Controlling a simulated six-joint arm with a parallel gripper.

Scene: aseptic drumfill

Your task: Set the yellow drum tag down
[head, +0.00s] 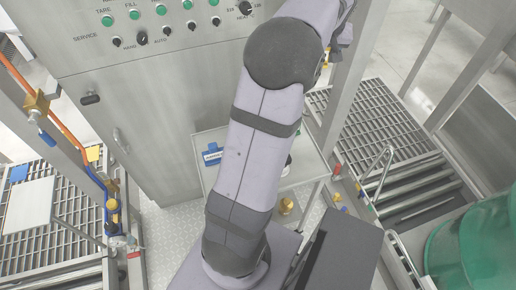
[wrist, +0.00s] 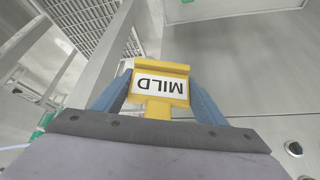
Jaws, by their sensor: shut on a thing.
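My gripper (wrist: 160,95) is shut on the yellow drum tag (wrist: 176,68) in the wrist view, with one blue finger on either side of it. The tag has a white label reading MILD, which appears upside down. In the head view my arm reaches up past the panel towards the top right, and my gripper and the tag cannot be made out there. No surface is seen touching the tag.
A small steel table (head: 205,146) with a blue labelled piece (head: 212,155) stands behind my arm, partly hidden. A control cabinet (head: 160,95) rises at the back. Roller conveyors (head: 411,184) and a green drum (head: 475,245) are at the right.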

